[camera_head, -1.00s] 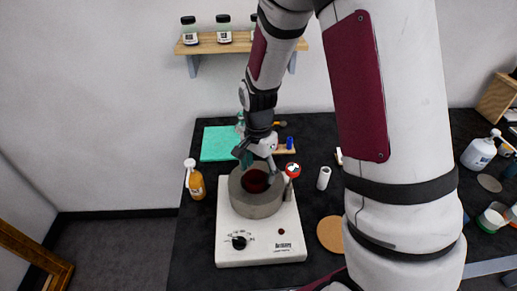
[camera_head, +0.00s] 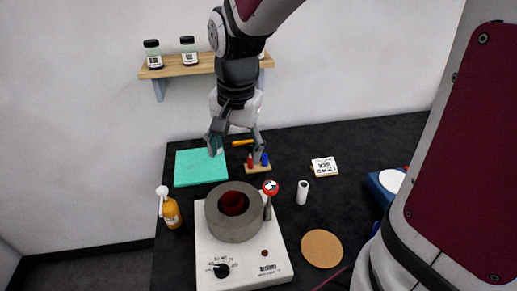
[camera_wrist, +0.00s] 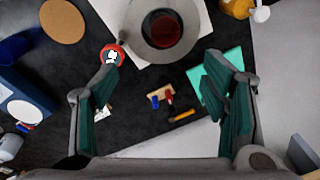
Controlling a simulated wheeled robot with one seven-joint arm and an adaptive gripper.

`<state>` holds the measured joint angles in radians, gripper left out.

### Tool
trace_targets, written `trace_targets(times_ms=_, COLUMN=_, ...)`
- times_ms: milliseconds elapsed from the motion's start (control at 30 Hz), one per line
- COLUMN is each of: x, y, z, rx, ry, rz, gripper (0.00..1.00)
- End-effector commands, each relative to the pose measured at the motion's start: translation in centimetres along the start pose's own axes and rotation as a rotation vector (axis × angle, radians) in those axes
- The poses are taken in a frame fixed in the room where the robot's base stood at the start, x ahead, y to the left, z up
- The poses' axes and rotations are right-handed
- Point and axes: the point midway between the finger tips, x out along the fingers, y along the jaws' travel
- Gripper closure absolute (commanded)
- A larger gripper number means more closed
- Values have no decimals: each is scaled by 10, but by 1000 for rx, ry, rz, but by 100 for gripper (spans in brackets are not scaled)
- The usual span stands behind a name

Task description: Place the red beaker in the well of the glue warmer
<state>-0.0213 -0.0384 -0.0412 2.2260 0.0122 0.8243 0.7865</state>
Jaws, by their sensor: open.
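The glue warmer is a white box with a dial and a grey round collar (camera_head: 214,212) around its well. The red beaker (camera_head: 233,203) sits inside the well, its dark red inside showing from above. In the wrist view the beaker (camera_wrist: 163,29) also shows inside the grey ring (camera_wrist: 178,52). My gripper (camera_head: 232,150) is open and empty, raised above and behind the warmer, apart from the beaker. In the wrist view its two teal-padded fingers (camera_wrist: 166,95) stand wide apart with nothing between them touching.
A teal mat (camera_head: 200,168), an orange bottle (camera_head: 171,212), a small wooden rack (camera_head: 258,168), a red-topped post (camera_head: 270,188), a white cylinder (camera_head: 302,193) and a cork disc (camera_head: 321,249) surround the warmer. A wall shelf (camera_head: 205,65) with jars is behind my arm.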

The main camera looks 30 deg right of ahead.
Motion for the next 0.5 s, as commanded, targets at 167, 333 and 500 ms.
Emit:
trace_targets(times_ms=167, x=-49, y=23, z=25, rx=-238, ry=88, rz=-76, gripper=33)
trace_targets(times_ms=333, x=-81, y=48, z=51, rx=-463, ry=181, rz=-120, gripper=33)
trace_targets(times_ms=500, x=-100, y=71, z=74, rx=-658, ry=273, rz=-139, gripper=33)
